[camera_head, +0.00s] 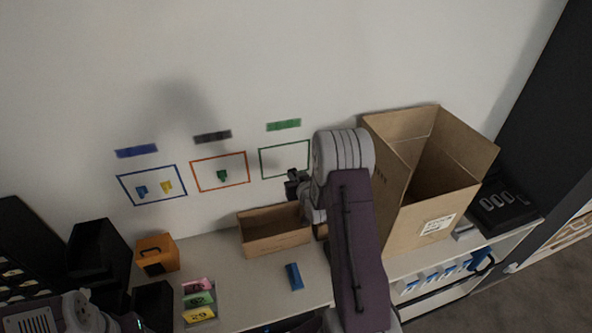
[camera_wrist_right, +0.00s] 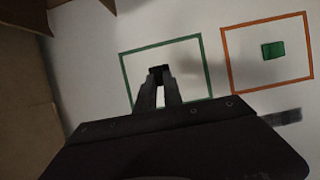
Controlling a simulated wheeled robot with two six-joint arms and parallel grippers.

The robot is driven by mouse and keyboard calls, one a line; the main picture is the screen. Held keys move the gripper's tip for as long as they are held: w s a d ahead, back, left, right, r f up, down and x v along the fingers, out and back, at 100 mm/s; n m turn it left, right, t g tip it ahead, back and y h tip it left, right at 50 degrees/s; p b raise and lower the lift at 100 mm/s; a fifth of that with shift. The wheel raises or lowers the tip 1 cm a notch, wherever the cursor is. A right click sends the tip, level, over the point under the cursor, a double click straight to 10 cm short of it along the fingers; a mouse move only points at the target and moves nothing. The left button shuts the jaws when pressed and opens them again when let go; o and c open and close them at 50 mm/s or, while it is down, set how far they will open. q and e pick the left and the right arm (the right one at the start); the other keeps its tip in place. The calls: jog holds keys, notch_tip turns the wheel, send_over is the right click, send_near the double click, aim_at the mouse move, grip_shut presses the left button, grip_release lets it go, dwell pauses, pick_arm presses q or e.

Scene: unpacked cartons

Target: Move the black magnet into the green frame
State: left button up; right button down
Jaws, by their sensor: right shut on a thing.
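The green frame (camera_head: 284,147) is a thin outline on the white wall, right of the orange and blue frames. It also shows in the right wrist view (camera_wrist_right: 125,76), with the fingers in front of its inside. My right gripper (camera_head: 293,184) is at the frame's lower edge in the head view. In the right wrist view my right gripper (camera_wrist_right: 160,80) is shut on the small black magnet (camera_wrist_right: 159,69), which appears within the green outline. I cannot tell whether the magnet touches the wall. My left arm shows at the lower left of the head view; its gripper is not visible.
The orange frame (camera_head: 193,177) holds a green magnet (camera_head: 222,176); the blue frame (camera_head: 120,190) holds a blue magnet (camera_head: 142,191) and a yellow one (camera_head: 166,187). A small open carton (camera_head: 275,240) and a tall carton (camera_head: 408,225) stand on the counter (camera_head: 240,285) below.

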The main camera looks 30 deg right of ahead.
jog(key=shift+w+d+r+p, duration=0.1)
jog(key=shift+w+r+p, duration=0.05)
jog(key=shift+w+p, duration=0.3)
jog(key=shift+w+d+r+p, duration=0.1)
jog(key=shift+w+p, duration=0.2)
jog(key=shift+w, duration=0.2)
jog(key=shift+w+f, duration=0.15)
jog(key=shift+w, duration=1)
jog(key=shift+w+d, duration=0.1)
jog(key=shift+w, duration=0.5)
jog(key=shift+d, duration=0.25)
jog(key=shift+a, duration=0.2)
jog(key=shift+w+d, duration=0.2)
jog(key=shift+w, duration=0.2)
jog(key=c, duration=1.4)
grip_release()
jog(key=shift+o, duration=0.4)
jog(key=o, duration=0.5)
